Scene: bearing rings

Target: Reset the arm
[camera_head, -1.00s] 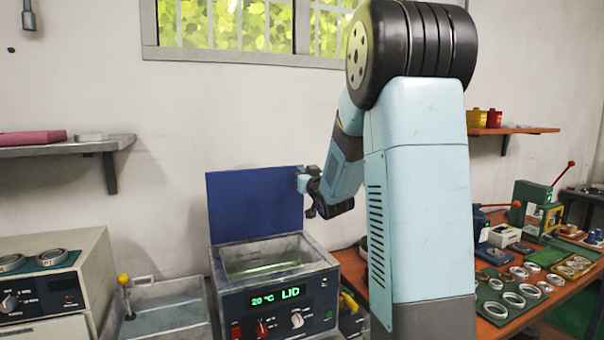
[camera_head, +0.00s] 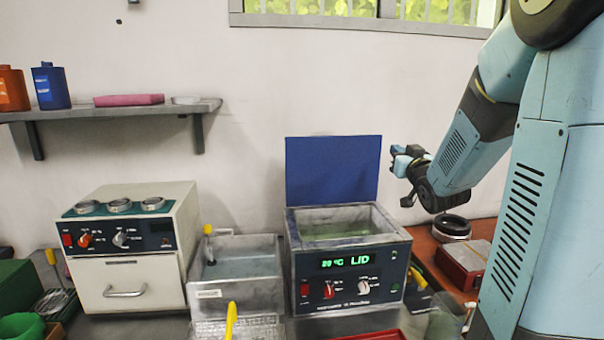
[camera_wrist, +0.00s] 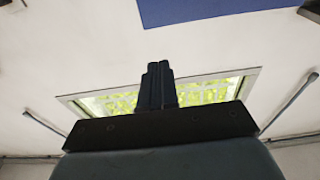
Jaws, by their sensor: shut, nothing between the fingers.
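My gripper (camera_head: 400,172) is at the end of my light blue arm, right of the raised blue lid of the heated bath. It holds nothing. In the wrist view its fingers (camera_wrist: 158,82) are together, pointing toward the wall and window. The arm is bent, with the gripper above the level of the bath's rim and apart from the lid.
A wall shelf (camera_head: 110,110) is at upper left. A dark ring (camera_head: 452,228) lies at right.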

